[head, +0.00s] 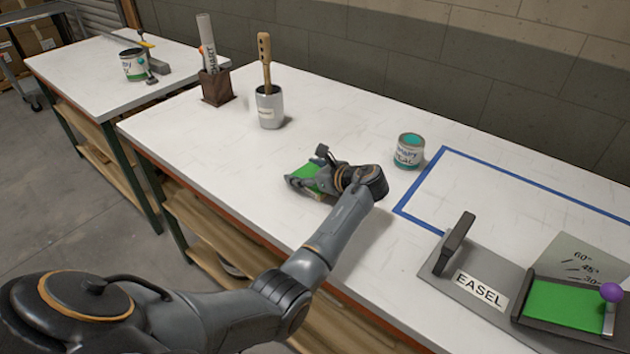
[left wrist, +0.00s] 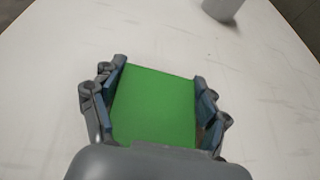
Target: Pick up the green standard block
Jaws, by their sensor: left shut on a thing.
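The green standard block (head: 308,178) is at the middle of the white table in the head view, partly hidden by my left gripper (head: 312,176). In the left wrist view the green block (left wrist: 154,105) lies between the two fingers of my left gripper (left wrist: 155,100), with a finger against each side. The gripper is shut on it. Whether the block touches the table or is slightly raised, I cannot tell. My right gripper is not in view.
A white cup with a wooden-handled tool (head: 269,106) stands behind the block. A paint can (head: 408,150) stands to its right, beside a blue taped outline (head: 403,210). An easel board with a green panel (head: 565,304) is at front right. A brown holder (head: 216,88) stands at the back left.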

